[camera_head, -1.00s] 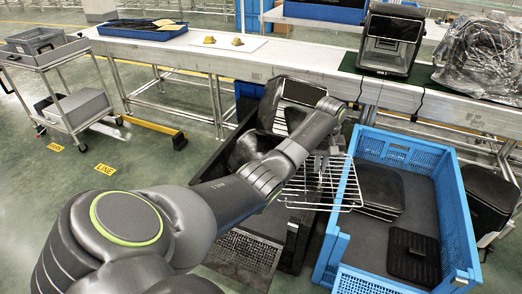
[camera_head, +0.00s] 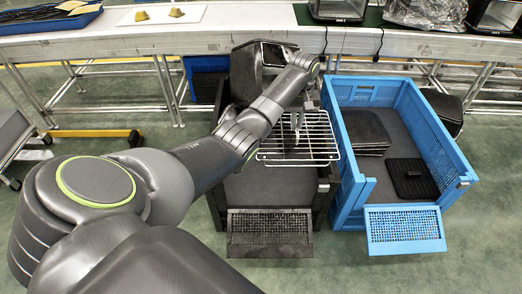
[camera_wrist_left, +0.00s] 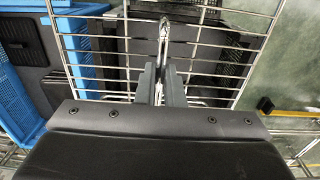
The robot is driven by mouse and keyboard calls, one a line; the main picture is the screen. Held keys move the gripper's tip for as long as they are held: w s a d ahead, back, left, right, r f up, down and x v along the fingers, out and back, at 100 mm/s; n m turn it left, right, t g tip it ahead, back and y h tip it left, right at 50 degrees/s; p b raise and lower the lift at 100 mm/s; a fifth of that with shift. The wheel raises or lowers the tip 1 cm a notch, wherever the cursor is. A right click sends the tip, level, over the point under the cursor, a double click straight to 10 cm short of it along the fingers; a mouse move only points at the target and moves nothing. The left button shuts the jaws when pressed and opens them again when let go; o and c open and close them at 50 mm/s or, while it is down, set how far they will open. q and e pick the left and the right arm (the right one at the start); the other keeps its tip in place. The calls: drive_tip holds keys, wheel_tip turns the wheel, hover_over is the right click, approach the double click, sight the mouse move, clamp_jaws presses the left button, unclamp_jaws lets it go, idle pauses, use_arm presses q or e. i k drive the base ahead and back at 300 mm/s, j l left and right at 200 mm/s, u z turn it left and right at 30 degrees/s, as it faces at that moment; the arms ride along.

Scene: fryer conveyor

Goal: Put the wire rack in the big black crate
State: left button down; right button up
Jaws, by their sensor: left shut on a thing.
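The wire rack (camera_head: 322,145) is a silver wire grid, held over the right part of the big black crate (camera_head: 262,190) in the head view. Its right edge reaches close to the blue crate. My left gripper (camera_head: 297,122) is shut on the rack's wires. In the left wrist view my left gripper (camera_wrist_left: 161,82) pinches a wire, with the grid of the wire rack (camera_wrist_left: 215,58) spread around the fingers. My arm hides the back left of the black crate. The rack's height above the crate floor is hard to judge. My right gripper is out of view.
A blue crate (camera_head: 352,185) stands right of the black one, holding stacked dark trays (camera_head: 368,135) and a black grid piece (camera_head: 412,178). A long conveyor table (camera_head: 160,44) runs behind. A yellow floor barrier (camera_head: 95,134) is at left.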

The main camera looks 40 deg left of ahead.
sight(258, 173)
drive_tip(key=j+z, duration=0.15)
drive_tip(key=j, duration=0.25)
drive_tip(key=k+j+z, duration=0.1)
drive_tip(key=j, duration=0.3)
drive_tip(key=j+z, duration=0.15)
drive_tip(key=j, duration=0.25)
drive_tip(key=k+j+z, duration=0.1)
drive_tip(key=j, duration=0.25)
drive_tip(key=k+j+z, duration=0.15)
drive_tip(key=j, duration=0.25)
drive_tip(key=k+j+z, duration=0.1)
drive_tip(key=j, duration=0.25)
